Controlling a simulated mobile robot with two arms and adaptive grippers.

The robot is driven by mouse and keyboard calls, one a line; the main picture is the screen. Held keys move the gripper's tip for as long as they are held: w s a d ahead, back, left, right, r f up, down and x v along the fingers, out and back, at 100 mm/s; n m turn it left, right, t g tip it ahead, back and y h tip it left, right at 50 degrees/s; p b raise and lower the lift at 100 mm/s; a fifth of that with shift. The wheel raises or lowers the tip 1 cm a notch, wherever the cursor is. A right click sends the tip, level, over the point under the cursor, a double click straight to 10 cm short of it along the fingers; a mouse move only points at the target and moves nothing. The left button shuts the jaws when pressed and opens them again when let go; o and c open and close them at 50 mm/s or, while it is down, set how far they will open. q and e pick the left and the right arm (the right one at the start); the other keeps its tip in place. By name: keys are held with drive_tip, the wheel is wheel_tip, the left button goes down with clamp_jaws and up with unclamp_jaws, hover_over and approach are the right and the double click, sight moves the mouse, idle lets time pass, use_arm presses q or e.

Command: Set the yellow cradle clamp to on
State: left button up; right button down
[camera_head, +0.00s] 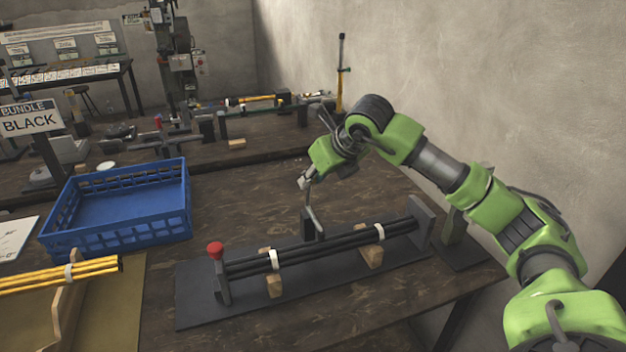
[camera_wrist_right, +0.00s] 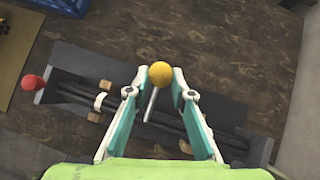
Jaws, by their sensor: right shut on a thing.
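The yellow cradle clamp shows in the right wrist view as a yellow ball knob (camera_wrist_right: 160,73) on a thin grey lever. Its lever (camera_head: 314,215) stands steeply at the back edge of the cradle in the head view, where my gripper hides the knob. My right gripper (camera_head: 304,181) comes down over the lever's top; in the wrist view its fingertips (camera_wrist_right: 160,76) close on both sides of the knob. The cradle (camera_head: 195,300) is a dark plate with end brackets, holding black rods (camera_head: 325,245) with white bands. My left gripper is out of view.
A red knob (camera_head: 215,250) stands at the cradle's left end; it also shows in the wrist view (camera_wrist_right: 32,82). A blue crate (camera_head: 120,235) stands to the left. Yellow rods (camera_head: 60,275) lie at front left. Bare table lies between crate and cradle.

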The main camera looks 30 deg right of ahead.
drive_tip(key=shift+s+a+f, duration=0.15)
drive_tip(key=shift+f, duration=0.25)
drive_tip(key=shift+s+a+f, duration=0.15)
drive_tip(key=shift+f, duration=0.2)
drive_tip(key=c, duration=1.8)
unclamp_jaws()
drive_tip(key=shift+o, duration=0.2)
drive_tip(key=shift+r, duration=0.25)
drive_tip(key=shift+d+r, duration=0.1)
drive_tip(key=v, duration=1.2)
